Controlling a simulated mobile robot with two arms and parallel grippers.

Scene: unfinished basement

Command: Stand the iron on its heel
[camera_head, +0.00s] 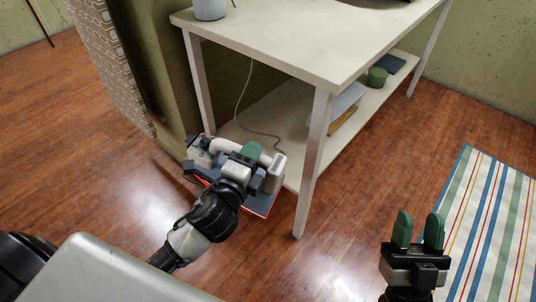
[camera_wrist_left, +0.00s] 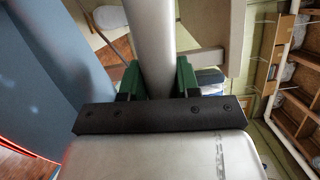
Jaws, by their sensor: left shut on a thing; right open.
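The iron (camera_head: 273,174) is pale grey and white, with a dark blue-grey flat part and a bright red edge. In the head view it is beside the table's lower shelf, left of the front leg. Whether it touches the floor or shelf, I cannot tell. My left gripper (camera_head: 250,151) is shut on its pale handle. In the left wrist view the handle (camera_wrist_left: 157,60) runs between the green fingertips (camera_wrist_left: 158,78), with the dark blue surface to the left. My arm hides part of the iron. My right gripper (camera_head: 418,232) is open and empty at the lower right.
A pale table (camera_head: 290,38) stands behind the iron, its front leg (camera_head: 314,165) close by. Its lower shelf (camera_head: 262,112) holds a green container (camera_head: 377,76) and flat items. A thin cord hangs down. A striped rug (camera_head: 500,215) lies right; wooden floor is clear between.

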